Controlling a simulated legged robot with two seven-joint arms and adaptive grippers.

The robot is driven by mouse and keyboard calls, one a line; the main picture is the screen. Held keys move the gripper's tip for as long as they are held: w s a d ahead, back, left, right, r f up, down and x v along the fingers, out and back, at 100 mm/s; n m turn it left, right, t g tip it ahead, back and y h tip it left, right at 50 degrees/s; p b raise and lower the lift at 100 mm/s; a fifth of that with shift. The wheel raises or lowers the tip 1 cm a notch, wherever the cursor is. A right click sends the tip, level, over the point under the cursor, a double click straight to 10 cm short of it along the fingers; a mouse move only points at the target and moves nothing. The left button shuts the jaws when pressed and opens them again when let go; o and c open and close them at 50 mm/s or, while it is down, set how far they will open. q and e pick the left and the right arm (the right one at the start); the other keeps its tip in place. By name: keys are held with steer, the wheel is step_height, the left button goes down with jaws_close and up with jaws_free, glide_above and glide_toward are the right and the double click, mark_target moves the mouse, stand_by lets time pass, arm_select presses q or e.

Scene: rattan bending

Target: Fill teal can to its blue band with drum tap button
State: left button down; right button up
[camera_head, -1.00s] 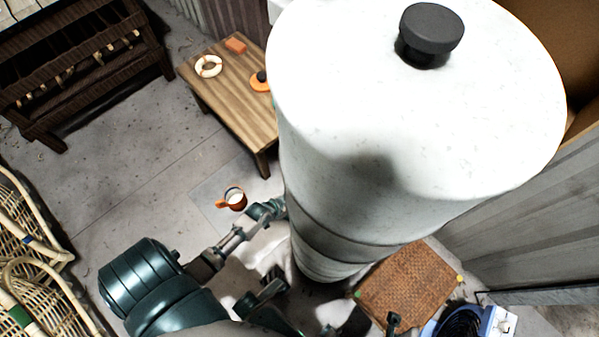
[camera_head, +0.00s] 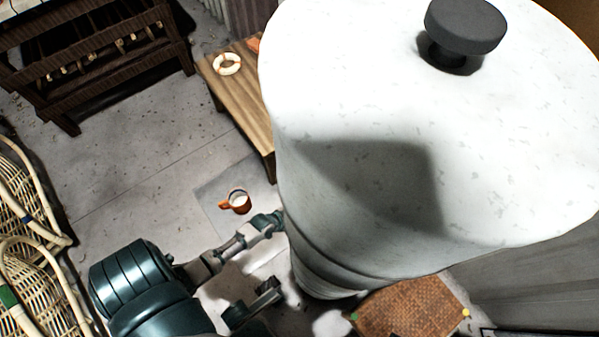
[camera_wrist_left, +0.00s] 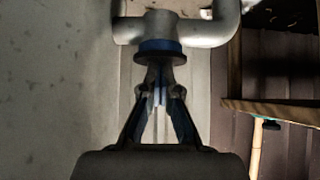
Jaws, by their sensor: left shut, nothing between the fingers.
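The large white drum (camera_head: 340,120) with a dark knob on top fills the right of the head view. My left gripper (camera_head: 274,222) is low at the drum's left side, its tips partly hidden behind the drum's edge. In the left wrist view the gripper (camera_wrist_left: 158,72) is shut and empty. Its tips are at a dark round disc with a blue collar (camera_wrist_left: 158,46) on a grey tap pipe (camera_wrist_left: 195,33); contact cannot be told. I see no teal can in either view. My right gripper is not in view.
An orange mug (camera_head: 238,202), pale inside, stands on a floor slab left of the drum. A woven brown mat (camera_head: 410,310) lies at lower right. Rattan pieces (camera_head: 25,250) line the left; open floor lies between.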

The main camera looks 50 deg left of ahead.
arm_select(q)
steer(key=shift+s+d+f, duration=0.1)
steer(key=shift+s+f, duration=0.35)
steer(key=shift+f, duration=0.15)
steer(key=shift+s+f, duration=0.25)
steer(key=shift+d, duration=0.2)
stand_by(1.2)
steer(key=shift+s, duration=0.1)
steer(key=s+a+r, duration=0.1)
steer(key=s+r, duration=0.3)
steer(key=r, duration=0.3)
stand_by(0.6)
